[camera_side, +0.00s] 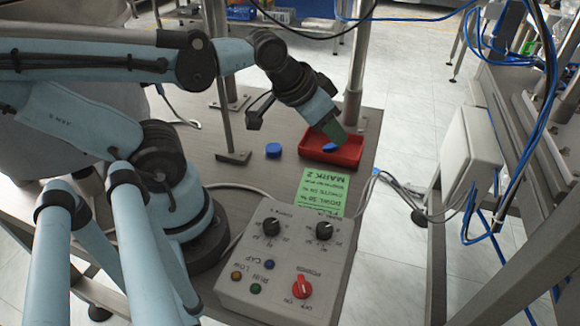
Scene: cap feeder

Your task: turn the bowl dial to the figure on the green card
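The control box (284,262) stands at the table's front, its lettering upside down in this view. It has two black dials, a left dial (271,226) and a right dial (324,231). Their labels are too small to tell which is the bowl dial, and I cannot read their settings surely. The green card (327,194) lies behind the box, upside down; it reads "MARK 2", and its bowl line seems to say 50 but is not clear. My gripper (336,134) points down over the red tray, away from the dials; its fingers are not clear.
The red tray (347,156) holds a blue cap (330,147). Another blue cap (273,150) lies on the table (245,182). The box also has a red power switch (302,287) and small lamps. Metal posts (357,65) rise near the tray. Cables run right of the card.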

